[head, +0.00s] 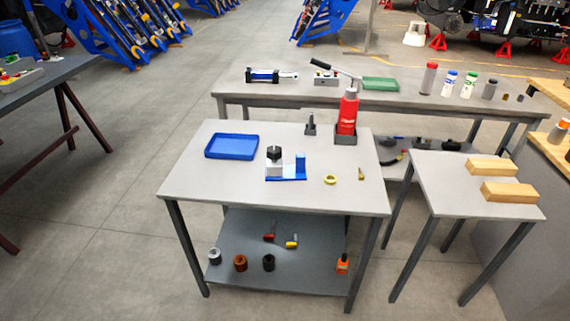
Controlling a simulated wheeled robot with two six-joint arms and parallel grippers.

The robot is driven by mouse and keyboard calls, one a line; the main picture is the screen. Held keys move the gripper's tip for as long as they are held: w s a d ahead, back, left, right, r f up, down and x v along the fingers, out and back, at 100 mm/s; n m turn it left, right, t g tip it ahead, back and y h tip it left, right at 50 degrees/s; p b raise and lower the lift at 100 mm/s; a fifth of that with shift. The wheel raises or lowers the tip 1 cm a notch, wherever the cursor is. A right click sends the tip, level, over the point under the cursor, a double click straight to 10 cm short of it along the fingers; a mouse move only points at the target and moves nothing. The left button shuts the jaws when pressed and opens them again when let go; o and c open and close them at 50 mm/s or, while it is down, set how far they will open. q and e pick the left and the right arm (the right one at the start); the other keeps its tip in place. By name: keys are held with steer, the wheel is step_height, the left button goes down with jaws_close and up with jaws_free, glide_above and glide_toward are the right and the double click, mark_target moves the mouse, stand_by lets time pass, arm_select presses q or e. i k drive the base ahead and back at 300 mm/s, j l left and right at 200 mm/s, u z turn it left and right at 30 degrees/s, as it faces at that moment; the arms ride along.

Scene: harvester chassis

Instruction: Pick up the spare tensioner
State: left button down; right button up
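I cannot tell for sure which object is the spare tensioner. One candidate is a black-and-blue device with a silver rod (270,75), lying at the left of the long back table. Another is a light grey block with a black knob (274,158), standing by a blue fixture (293,172) on the front table. Neither of my grippers is in view.
The front table (185,180) also holds a blue tray (232,146), a red bottle (348,112) in a dark holder and a yellow ring (330,180). Its lower shelf carries small parts. A side table (445,195) bears wooden blocks (508,192). Open floor lies at left.

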mark_target(276, 171)
steer(key=i+l, duration=0.2)
steer(key=i+l+u, duration=0.1)
steer(key=l, duration=0.3)
steer(key=i+l, duration=0.2)
steer(key=l, duration=0.15)
steer(key=i+l+u, duration=0.15)
steer(key=i+l, duration=0.2)
steer(key=l, duration=0.3)
